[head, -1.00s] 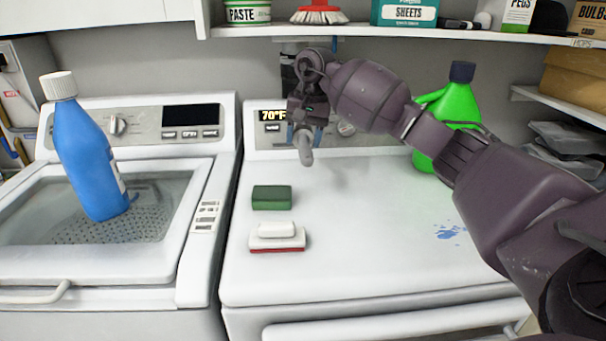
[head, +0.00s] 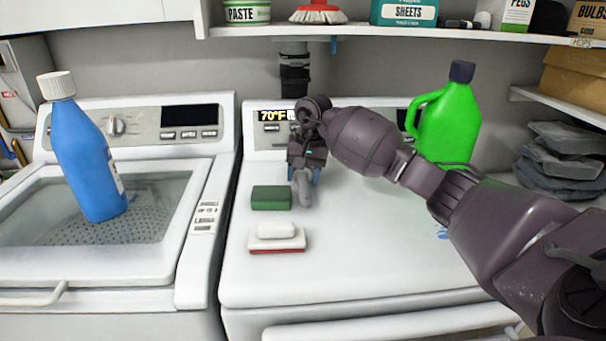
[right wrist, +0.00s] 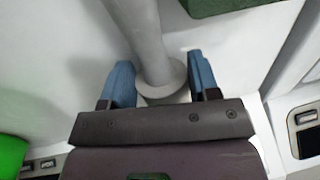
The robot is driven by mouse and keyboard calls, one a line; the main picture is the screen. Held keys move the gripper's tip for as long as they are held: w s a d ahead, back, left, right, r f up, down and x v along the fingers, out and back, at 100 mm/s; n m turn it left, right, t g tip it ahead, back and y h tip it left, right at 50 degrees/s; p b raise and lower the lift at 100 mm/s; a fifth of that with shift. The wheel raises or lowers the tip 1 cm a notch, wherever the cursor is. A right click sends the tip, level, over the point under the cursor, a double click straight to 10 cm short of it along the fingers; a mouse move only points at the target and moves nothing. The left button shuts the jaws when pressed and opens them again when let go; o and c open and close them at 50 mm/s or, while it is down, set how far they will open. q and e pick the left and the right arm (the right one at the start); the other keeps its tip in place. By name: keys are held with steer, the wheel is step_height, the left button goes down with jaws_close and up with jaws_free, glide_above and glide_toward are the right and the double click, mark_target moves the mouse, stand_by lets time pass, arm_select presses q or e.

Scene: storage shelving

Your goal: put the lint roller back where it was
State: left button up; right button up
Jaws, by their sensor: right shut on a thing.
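My right gripper (head: 304,174) is shut on the lint roller (head: 304,192), a grey handle that hangs down below the fingers. In the right wrist view the blue fingers stand either side of the lint roller (right wrist: 146,38), near its round flange; a pale part beyond the flange is mostly hidden by the gripper. The lint roller is over the white dryer top (head: 350,260), just right of a green sponge (head: 271,198). I cannot tell whether its end touches the top. My left gripper is not in view.
A soap bar on a white and red dish (head: 277,240) is in front of the sponge. A green jug (head: 447,125) stands behind my right arm. A blue bottle (head: 88,155) stands on the left washer. A loaded shelf (head: 400,32) overhangs the back. The dryer's front is clear.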

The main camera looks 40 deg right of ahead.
steer(key=shift+f, duration=0.1)
steer(key=shift+f, duration=0.1)
steer(key=o, duration=0.8)
steer(key=shift+r, duration=0.2)
steer(key=shift+r, duration=0.25)
steer(key=shift+s+d+r, duration=0.2)
steer(key=shift+d+r, duration=0.05)
steer(key=shift+r, duration=1.65)
steer(key=shift+s+d+r, duration=0.15)
steer(key=shift+d+r, duration=0.05)
steer(key=shift+r, duration=1.7)
steer(key=shift+s+d+r, duration=0.2)
steer(key=shift+d+r, duration=0.05)
steer(key=shift+r, duration=1.65)
